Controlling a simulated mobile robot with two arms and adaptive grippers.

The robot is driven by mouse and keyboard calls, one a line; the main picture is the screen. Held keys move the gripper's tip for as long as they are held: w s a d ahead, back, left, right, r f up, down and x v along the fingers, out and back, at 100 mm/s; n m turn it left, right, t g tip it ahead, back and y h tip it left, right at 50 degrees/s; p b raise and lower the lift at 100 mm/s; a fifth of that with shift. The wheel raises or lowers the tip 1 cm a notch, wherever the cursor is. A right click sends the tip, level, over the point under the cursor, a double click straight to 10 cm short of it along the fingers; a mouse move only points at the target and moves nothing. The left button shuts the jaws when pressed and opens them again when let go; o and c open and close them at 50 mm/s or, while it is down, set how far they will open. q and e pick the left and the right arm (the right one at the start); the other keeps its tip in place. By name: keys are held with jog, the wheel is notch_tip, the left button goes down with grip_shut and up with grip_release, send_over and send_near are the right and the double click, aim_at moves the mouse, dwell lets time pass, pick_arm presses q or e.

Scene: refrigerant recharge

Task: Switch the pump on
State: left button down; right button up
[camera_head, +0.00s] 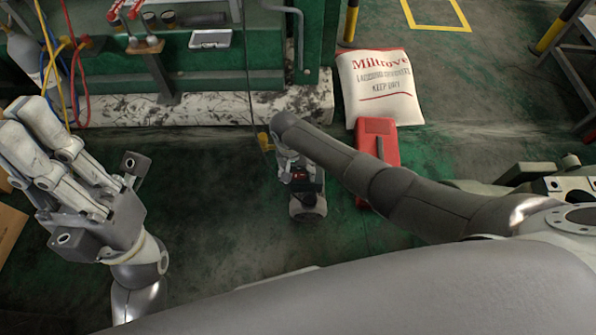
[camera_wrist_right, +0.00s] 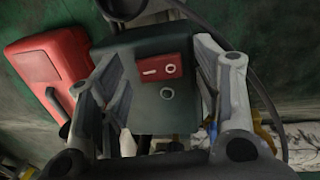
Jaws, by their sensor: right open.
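The pump (camera_head: 308,207) stands on the green floor in the head view, partly hidden by my right arm and gripper. In the right wrist view, its dark housing (camera_wrist_right: 146,104) carries a red rocker switch (camera_wrist_right: 160,68) with white I and O marks. A small round fitting sits below the switch. My right gripper (camera_head: 298,174) is over the pump. Its fingers are apart and empty, one on each side of the switch in the wrist view; contact cannot be told. My left gripper (camera_head: 62,160) is raised at the left, away from the pump, its finger gap unclear.
A red case (camera_head: 377,143) lies right of the pump, in front of a white Miltrove sack (camera_head: 378,86). A green machine frame on a pale plinth (camera_head: 215,109) stands behind. Red and yellow hoses (camera_head: 75,65) hang at upper left. Floor between the left gripper and pump is clear.

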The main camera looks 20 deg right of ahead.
jog(key=c, duration=1)
jog(key=shift+s+d+r+y+p, duration=0.1)
jog(key=shift+r+y+p, duration=0.2)
jog(key=shift+p, duration=0.45)
jog(key=shift+f+y+p, duration=0.25)
jog(key=shift+y+p, duration=0.15)
jog(key=shift+p, duration=0.1)
jog(key=o, duration=1)
